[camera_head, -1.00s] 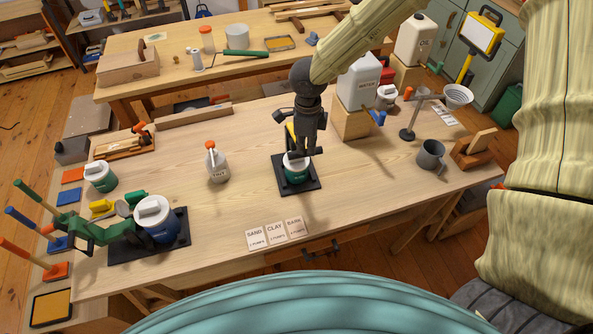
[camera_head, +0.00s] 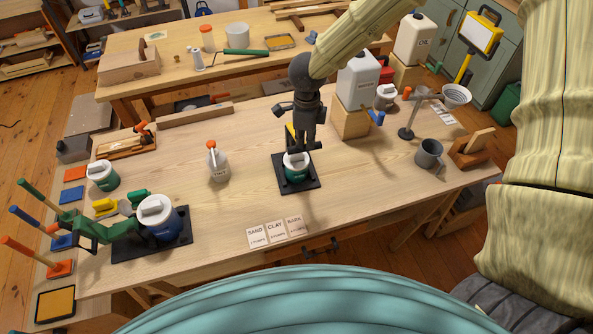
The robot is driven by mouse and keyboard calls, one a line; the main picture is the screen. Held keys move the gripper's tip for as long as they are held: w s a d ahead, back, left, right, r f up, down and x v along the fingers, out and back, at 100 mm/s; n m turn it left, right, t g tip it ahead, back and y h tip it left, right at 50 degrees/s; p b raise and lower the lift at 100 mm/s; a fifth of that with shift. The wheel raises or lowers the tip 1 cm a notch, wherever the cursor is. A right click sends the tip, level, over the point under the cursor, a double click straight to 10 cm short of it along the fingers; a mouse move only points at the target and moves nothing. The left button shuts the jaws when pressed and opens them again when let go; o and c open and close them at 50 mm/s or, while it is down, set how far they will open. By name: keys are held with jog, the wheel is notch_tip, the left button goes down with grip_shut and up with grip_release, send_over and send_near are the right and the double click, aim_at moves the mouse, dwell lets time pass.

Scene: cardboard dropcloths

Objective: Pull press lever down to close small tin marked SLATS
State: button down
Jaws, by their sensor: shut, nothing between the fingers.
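A small teal tin (camera_head: 297,177) with a white lid stands on a black base plate (camera_head: 282,185) at the middle of the near bench. No lettering on it can be read. My gripper (camera_head: 309,147) is shut and empty, pointing down just above and behind the tin's lid. I cannot tell whether it touches anything. A yellow piece (camera_head: 290,131) shows beside my gripper, behind the tin; it may be part of a press lever, mostly hidden by my gripper. A green press (camera_head: 112,228) stands at the left beside a larger blue tin (camera_head: 160,222).
Three cards (camera_head: 276,231) lie in front. A wooden block (camera_head: 350,120) with a white canister (camera_head: 358,80) stands close behind right. A grey mug (camera_head: 428,153) is farther right. Bench between bottle and tin is clear.

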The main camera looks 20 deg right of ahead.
jog(key=shift+w+r, duration=0.1)
jog(key=shift+r, duration=0.1)
jog(key=shift+w+r+p, duration=0.4)
jog(key=shift+r+p, duration=0.2)
jog(key=shift+p, duration=0.35)
jog(key=shift+w+r+p, duration=0.25)
jog(key=shift+r+p, duration=0.15)
jog(key=shift+p, duration=0.1)
jog(key=shift+w+r, duration=0.1)
jog(key=shift+w, duration=0.1)
jog(key=shift+w+r, duration=0.8)
jog(key=shift+r, duration=0.25)
notch_tip(320, 180, up, 9)
dwell(1.9)
dwell(0.4)
